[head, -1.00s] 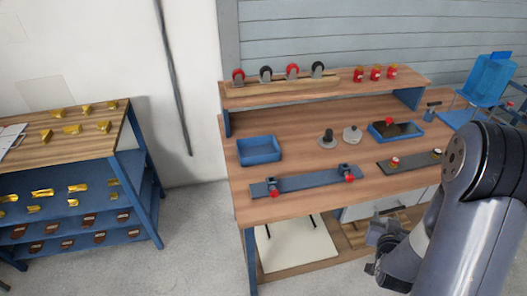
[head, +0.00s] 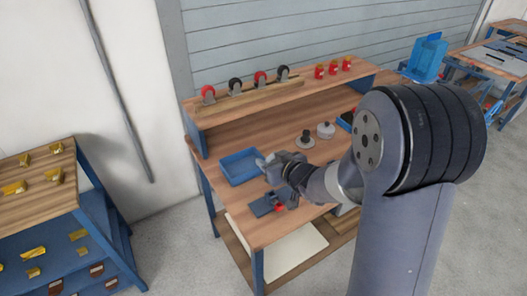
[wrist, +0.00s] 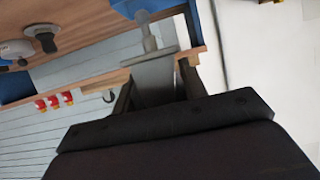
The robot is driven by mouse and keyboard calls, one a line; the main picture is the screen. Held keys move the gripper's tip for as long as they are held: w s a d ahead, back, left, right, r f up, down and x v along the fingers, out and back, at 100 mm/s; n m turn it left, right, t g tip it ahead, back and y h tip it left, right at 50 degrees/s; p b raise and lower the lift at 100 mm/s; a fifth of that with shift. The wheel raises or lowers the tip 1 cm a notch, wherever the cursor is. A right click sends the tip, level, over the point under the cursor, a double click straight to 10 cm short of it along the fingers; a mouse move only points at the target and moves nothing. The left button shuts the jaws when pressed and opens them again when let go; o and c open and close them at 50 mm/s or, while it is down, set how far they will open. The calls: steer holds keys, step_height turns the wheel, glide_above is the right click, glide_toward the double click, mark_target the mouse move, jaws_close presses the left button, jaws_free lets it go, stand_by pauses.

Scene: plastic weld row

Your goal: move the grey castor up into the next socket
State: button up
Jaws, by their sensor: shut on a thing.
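My gripper (head: 272,167) is over the front of the bench, beside the right edge of a blue tray. In the wrist view my gripper (wrist: 155,88) is shut on a light grey part (wrist: 153,72) with a flat plate and a narrower stem. I cannot tell whether this part is a castor. Two dark grey-wheeled castors stand on the shelf rail, one left of centre (head: 235,86) and one at the right end (head: 283,73). Red-wheeled castors (head: 208,94) and (head: 260,79) alternate with them. The sockets are too small to make out.
The blue tray (head: 240,167) lies on the bench. A blue-grey strip (head: 262,205) with a red knob is partly hidden by my arm. Two round knobbed pieces (head: 305,139) and (head: 326,130) stand behind. Several red jars (head: 333,69) stand on the shelf. A brass-parts rack (head: 45,190) is at left.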

steer(key=shift+f+b, duration=2.3)
steer(key=shift+f, duration=0.15)
steer(key=shift+f, duration=0.1)
steer(key=shift+f+b, duration=0.85)
steer(key=shift+f, duration=0.05)
steer(key=shift+f, duration=0.2)
steer(key=shift+f+b, duration=0.7)
steer(key=shift+b, duration=0.05)
steer(key=shift+f+b, duration=0.35)
steer(key=shift+f, duration=0.05)
stand_by(0.4)
steer(key=o, duration=1.2)
steer(key=shift+c, duration=0.2)
steer(key=shift+o, duration=0.5)
